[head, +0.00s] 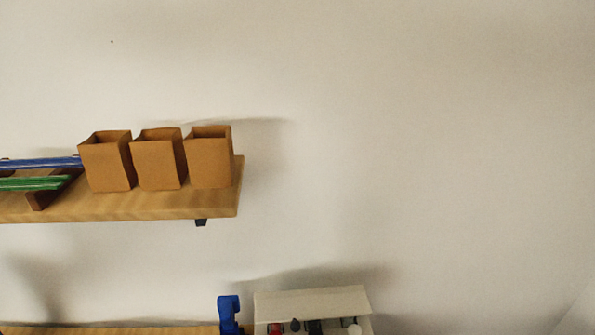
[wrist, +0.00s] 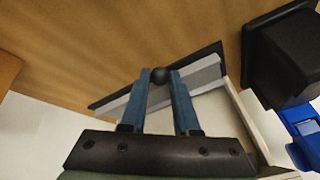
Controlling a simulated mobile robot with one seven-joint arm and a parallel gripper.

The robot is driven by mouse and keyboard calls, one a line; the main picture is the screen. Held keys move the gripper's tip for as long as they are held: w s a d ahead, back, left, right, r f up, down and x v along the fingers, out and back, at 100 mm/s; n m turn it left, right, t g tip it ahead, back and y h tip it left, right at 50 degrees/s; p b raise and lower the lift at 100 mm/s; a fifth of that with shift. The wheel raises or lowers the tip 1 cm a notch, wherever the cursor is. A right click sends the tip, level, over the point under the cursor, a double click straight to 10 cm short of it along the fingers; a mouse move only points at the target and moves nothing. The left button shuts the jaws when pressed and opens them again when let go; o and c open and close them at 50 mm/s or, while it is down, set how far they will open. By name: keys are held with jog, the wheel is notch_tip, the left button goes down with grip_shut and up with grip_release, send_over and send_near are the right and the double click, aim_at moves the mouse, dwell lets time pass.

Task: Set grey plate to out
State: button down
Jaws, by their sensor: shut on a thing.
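In the wrist view a light grey plate (wrist: 207,74) shows as a slanting strip along a dark-edged strip, with wood beyond it. A round black knob (wrist: 160,75) stands in front of the plate's line. My gripper (wrist: 160,78), with two blue fingers, is shut on the knob at its fingertips. The fingers hide part of the plate, and I cannot tell how far out it stands. Neither the gripper nor the plate can be made out in the head view.
In the wrist view a black block (wrist: 285,55) with a blue part (wrist: 305,135) stands close at right. In the head view a wooden shelf (head: 150,207) holds several brown boxes (head: 158,163). A pale box (head: 312,302) with small knobs stands below, beside a blue object (head: 228,312).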

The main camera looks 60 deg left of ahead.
jog(key=s+d+p, duration=0.1)
jog(key=d, duration=0.1)
jog(key=s+d+p, duration=0.1)
jog(key=d+p, duration=0.1)
jog(key=d, duration=0.1)
jog(key=s+d+p, duration=0.1)
jog(key=s+d, duration=0.1)
jog(key=d, duration=0.1)
jog(key=shift+r, duration=0.1)
jog(key=shift+s+d+p, duration=0.25)
jog(key=shift+d+p, duration=0.05)
jog(key=shift+d, duration=0.05)
jog(key=shift+f, duration=0.2)
jog(key=shift+d, duration=0.1)
jog(key=c, duration=0.7)
grip_release()
jog(key=shift+s+d, duration=0.1)
jog(key=shift+o, duration=0.2)
jog(key=shift+r, duration=0.1)
